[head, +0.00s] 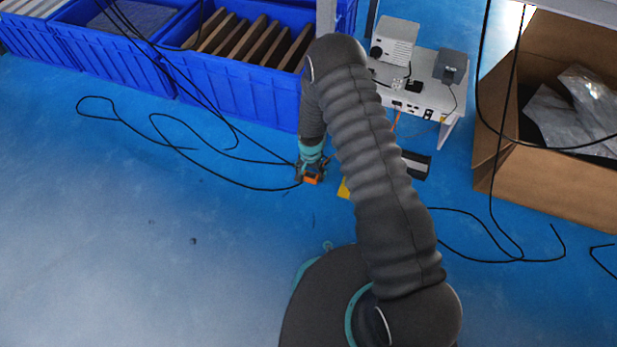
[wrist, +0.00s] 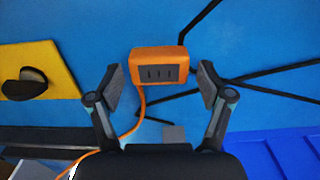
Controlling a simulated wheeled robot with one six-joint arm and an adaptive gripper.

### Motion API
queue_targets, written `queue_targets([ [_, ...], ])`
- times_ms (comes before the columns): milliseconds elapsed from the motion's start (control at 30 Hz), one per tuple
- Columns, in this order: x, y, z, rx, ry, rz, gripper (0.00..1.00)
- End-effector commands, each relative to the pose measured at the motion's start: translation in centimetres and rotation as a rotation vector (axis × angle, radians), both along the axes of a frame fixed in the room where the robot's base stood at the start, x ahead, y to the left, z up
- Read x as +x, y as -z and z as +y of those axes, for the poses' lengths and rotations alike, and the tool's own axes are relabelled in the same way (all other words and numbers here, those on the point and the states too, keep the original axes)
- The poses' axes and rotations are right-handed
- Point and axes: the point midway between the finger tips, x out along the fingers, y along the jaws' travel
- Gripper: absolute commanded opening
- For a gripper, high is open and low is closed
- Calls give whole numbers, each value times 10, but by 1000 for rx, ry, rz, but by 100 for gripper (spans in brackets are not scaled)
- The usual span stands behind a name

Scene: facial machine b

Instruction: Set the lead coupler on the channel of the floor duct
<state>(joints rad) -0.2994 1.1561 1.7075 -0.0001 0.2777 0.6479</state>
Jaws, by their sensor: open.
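The lead coupler appears to be the orange block with dark slots (wrist: 158,68) and an orange cord. In the wrist view it lies between and just beyond my fingertips. In the head view a bit of its orange (head: 311,180) shows below my gripper (head: 312,170), near the floor. My gripper (wrist: 160,85) is open, with a gap on each side of the block. A dark bar (head: 416,165), possibly the floor duct, lies on the floor at right, partly behind my arm; a dark strip (wrist: 55,138) shows at lower left in the wrist view. Its channel cannot be made out.
A yellow plate with a dark fitting (wrist: 58,62) lies left in the wrist view. Blue bins (head: 235,85) stand behind, a white bench (head: 425,90) back right, a cardboard box (head: 540,165) right. Black cables (head: 230,185) cross the floor. The left front floor is clear.

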Motion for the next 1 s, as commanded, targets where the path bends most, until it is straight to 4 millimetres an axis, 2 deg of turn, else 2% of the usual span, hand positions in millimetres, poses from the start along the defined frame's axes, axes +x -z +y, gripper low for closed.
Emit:
queue_targets([
  [67, 0, -1, 0, 0, 0, 0, 79],
  [400, 0, -1, 0, 0, 0, 0, 38],
  [567, 0, -6, 0, 0, 0, -1, 37],
  [900, 0, -60, 0, 1, 0, -1, 37],
  [1000, 0, -71, 0, 1, 0, -1, 37],
])
